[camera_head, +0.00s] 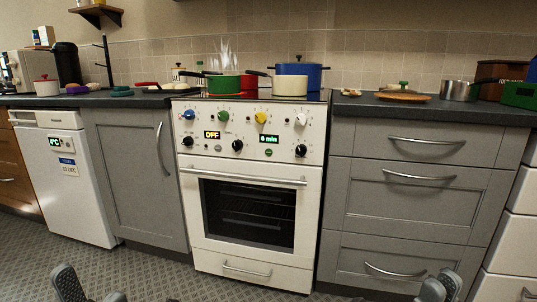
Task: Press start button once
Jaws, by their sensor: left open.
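The white oven (312,185) stands in the middle of the head view. Its panel has an "OFF" display (211,134) and a "6 min" display (268,139). A small round green button (268,153) sits under the right display, and a small greyish button (217,147) under the left one. Their labels are too small to read, so I cannot tell which is start. My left gripper (91,292) is open at the bottom left edge, in front of and below the panel. My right gripper (440,288) is at the bottom right, partly cut off; its opening is unclear.
Colored knobs (224,115) and black knobs (301,150) surround the buttons. Pots, including a blue one (314,76), stand on the cooktop. A horizontal oven handle (243,178) crosses below the panel. Grey drawers (410,205) flank the right. The tiled floor (155,272) in front looks clear.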

